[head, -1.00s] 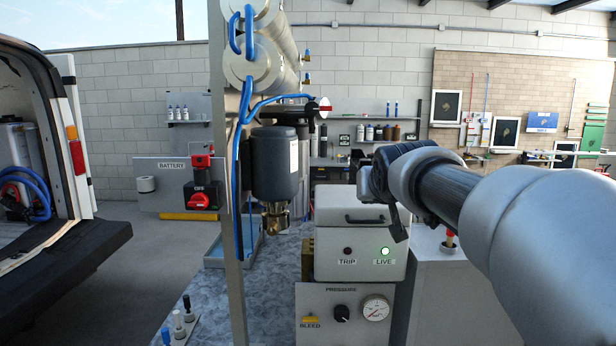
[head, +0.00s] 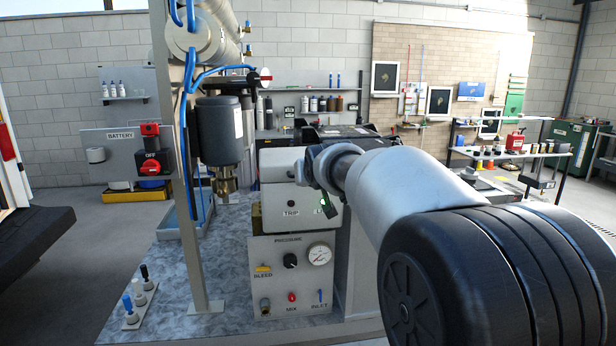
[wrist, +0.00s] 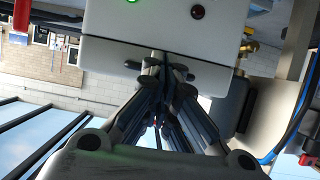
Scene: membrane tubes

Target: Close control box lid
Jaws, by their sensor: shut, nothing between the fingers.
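The white control box (head: 281,208) stands on its panel in the head view, with a TRIP lamp and a LIVE label partly covered by my gripper. Its lid (head: 275,166) appears down, with a thin seam along the front. My gripper (head: 316,170) is at the right front of the box and hides part of the lid. In the wrist view the picture is upside down. My gripper (wrist: 163,72) is shut and empty, its fingertips at the lid front (wrist: 105,55) beside the dark handle (wrist: 132,66). Whether they touch is unclear.
The pressure panel (head: 290,275) with gauge and knobs is below the box. A metal post (head: 192,240) and a dark cylinder (head: 219,132) stand to the left. A workbench (head: 515,155) is at the back right.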

